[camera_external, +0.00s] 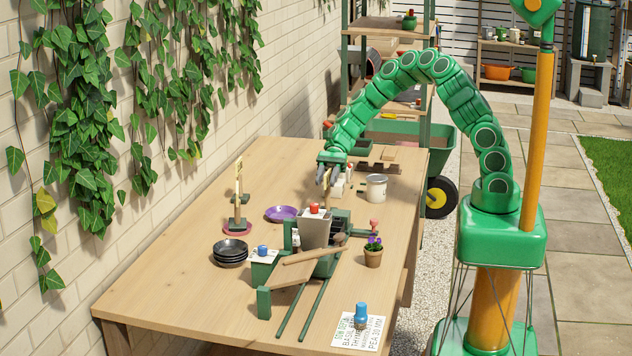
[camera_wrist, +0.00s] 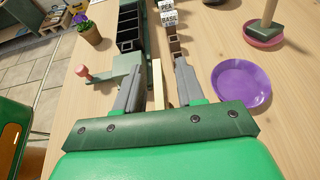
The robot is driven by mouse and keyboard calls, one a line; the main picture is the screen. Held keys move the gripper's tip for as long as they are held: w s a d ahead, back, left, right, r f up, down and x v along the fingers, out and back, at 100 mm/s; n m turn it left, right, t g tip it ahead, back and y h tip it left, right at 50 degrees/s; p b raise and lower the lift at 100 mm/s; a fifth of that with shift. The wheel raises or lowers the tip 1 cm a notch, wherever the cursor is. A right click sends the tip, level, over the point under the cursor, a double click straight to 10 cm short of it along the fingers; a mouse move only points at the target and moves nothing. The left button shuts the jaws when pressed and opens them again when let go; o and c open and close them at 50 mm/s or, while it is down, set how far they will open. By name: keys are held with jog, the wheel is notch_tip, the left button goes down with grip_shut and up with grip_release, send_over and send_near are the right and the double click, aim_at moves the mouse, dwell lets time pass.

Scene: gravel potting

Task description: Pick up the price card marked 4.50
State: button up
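I cannot read 4.50 on anything in either view, so I cannot tell which thing is that price card. Small white labels (camera_wrist: 168,19) with dark print stand beyond the fingers in the wrist view; the print is too small to read surely. My gripper (camera_external: 326,181) is over the far part of the table. In the wrist view its two grey fingers (camera_wrist: 158,68) stand apart. A pale upright strip (camera_wrist: 158,84) shows between them, with gaps on both sides; I cannot tell what it belongs to.
A purple saucer (camera_external: 281,213) lies left of my gripper. A green rack (camera_external: 328,265) with a grey bin (camera_external: 315,230) stands mid-table. A flower pot (camera_external: 373,255), black saucers (camera_external: 230,251) and a white mug (camera_external: 376,187) are nearby. A printed sheet (camera_external: 345,337) lies at the front; the front left is clear.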

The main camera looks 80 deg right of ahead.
grip_shut()
dwell(1.4)
